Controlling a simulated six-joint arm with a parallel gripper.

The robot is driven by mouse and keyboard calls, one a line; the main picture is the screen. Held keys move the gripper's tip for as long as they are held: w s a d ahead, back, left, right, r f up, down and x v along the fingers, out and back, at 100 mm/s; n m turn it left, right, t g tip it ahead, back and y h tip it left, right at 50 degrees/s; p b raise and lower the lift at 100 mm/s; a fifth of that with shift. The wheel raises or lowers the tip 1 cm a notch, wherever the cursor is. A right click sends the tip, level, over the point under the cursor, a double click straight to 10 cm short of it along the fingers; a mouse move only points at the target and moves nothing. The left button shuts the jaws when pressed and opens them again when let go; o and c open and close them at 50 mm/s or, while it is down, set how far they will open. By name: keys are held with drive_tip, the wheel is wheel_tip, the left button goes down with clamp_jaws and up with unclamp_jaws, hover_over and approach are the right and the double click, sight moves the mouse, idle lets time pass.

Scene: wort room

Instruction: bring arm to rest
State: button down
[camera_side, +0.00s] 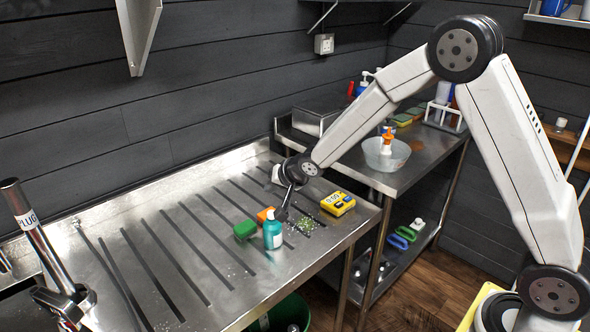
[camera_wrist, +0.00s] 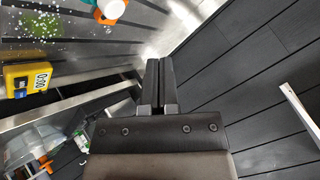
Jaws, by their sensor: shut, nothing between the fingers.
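My gripper (camera_side: 283,205) is low over the ribbed steel drainboard (camera_side: 160,245), near its right part. In the wrist view my gripper (camera_wrist: 161,62) shows its two dark fingers pressed together with nothing between them. In the side view the fingertips are close to an orange item (camera_side: 265,215) and a teal bottle (camera_side: 272,233) with a white label. I cannot tell whether they touch anything. My white arm reaches over from the right, bent at the elbow.
A clear bowl (camera_side: 386,155) stands on the back counter. The drainboard's left side is clear. A dark plank wall (camera_side: 200,80) rises behind.

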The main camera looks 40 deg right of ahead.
drive_tip(key=shift+s, duration=0.1)
drive_tip(key=s+d+n+g+h, duration=0.1)
drive_tip(key=s+n+g, duration=0.5)
drive_tip(key=s, duration=2.1)
drive_tip(key=shift+s+d+f+n+g, duration=0.15)
drive_tip(key=shift+s+d+n+g, duration=0.15)
drive_tip(key=shift+d+n, duration=0.5)
